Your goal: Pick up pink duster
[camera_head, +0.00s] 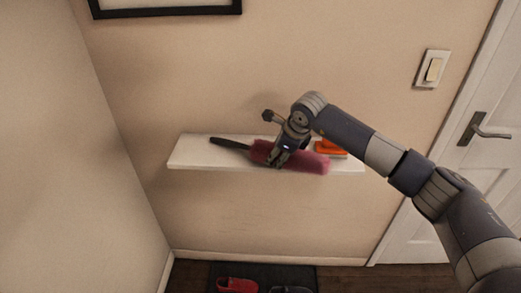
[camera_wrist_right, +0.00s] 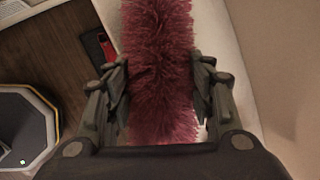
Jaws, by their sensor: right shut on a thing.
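The pink duster (camera_head: 308,161) has a fluffy pink head and a black handle (camera_head: 228,144). It lies along the white wall shelf (camera_head: 190,155), handle to the left. My right gripper (camera_head: 279,158) reaches down over the fluffy head and is shut on it. In the right wrist view the fluffy head (camera_wrist_right: 160,65) runs between the two fingers of my right gripper (camera_wrist_right: 160,100). I cannot tell whether the duster is lifted clear of the shelf. My left gripper is not in view.
An orange object (camera_head: 330,149) lies on the shelf just behind the duster's right end. A light switch (camera_head: 432,69) and a door handle (camera_head: 478,132) are at the right. Red shoes (camera_head: 237,285) stand on a dark mat (camera_head: 262,271) below. A picture frame (camera_head: 165,11) hangs above.

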